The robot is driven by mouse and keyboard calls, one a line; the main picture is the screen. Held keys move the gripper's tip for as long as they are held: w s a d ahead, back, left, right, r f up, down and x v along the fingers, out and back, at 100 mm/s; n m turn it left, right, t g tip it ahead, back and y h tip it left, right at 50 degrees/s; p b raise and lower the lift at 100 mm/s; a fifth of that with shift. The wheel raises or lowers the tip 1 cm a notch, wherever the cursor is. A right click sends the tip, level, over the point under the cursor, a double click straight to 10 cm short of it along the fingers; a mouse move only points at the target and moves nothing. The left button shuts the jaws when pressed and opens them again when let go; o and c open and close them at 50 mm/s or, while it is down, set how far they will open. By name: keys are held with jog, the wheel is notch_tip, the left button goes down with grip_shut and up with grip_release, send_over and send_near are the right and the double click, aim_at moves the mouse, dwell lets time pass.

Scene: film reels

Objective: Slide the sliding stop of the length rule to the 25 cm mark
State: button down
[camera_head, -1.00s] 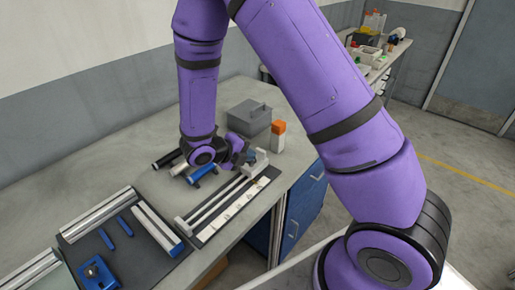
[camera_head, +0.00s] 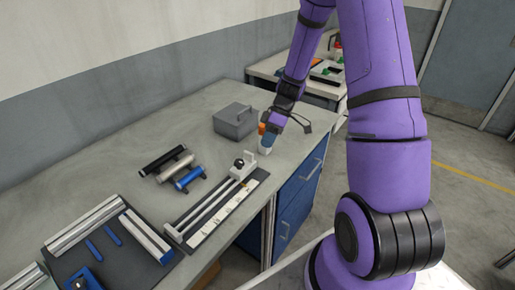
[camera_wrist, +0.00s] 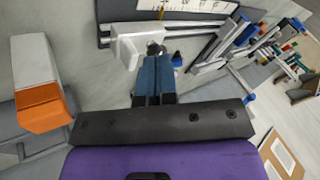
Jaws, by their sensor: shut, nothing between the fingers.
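The length rule (camera_head: 187,243) lies on the bench, with rails and a white scale strip (camera_head: 228,213). Its numbers are too small to read. The sliding stop, a white block (camera_head: 248,170) with a dark knob, sits at the rule's far end, away from the pale end block (camera_head: 172,232). In the wrist view the white block (camera_wrist: 127,45) and its knob are just ahead of my fingertips. My gripper (camera_wrist: 154,60) is shut and empty. In the head view my gripper (camera_head: 268,138) is beyond the block, by the orange-topped bottle. Contact with the knob cannot be told.
The orange-and-white bottle (camera_wrist: 36,65) stands close to the left of my gripper in the wrist view. A grey box (camera_head: 235,122) is behind. Black, silver and blue cylinders (camera_head: 188,178) lie left of the rule. A dark mat (camera_head: 112,262) with parts is nearer.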

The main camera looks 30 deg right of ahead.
aim_at(252, 154)
jog(key=w+d+r+m+t, duration=0.2)
jog(key=w+d+m+t, duration=0.1)
jog(key=d+m+t, duration=0.15)
jog(key=shift+g+y, duration=0.3)
jog(key=shift+g, duration=0.15)
jog(key=x, duration=1)
jog(key=shift+w+d+f, duration=0.1)
jog(key=shift+d+f, duration=0.05)
jog(key=shift+d, duration=0.05)
jog(key=shift+a, duration=0.1)
jog(key=shift+s+a, duration=0.25)
jog(key=shift+a, duration=0.2)
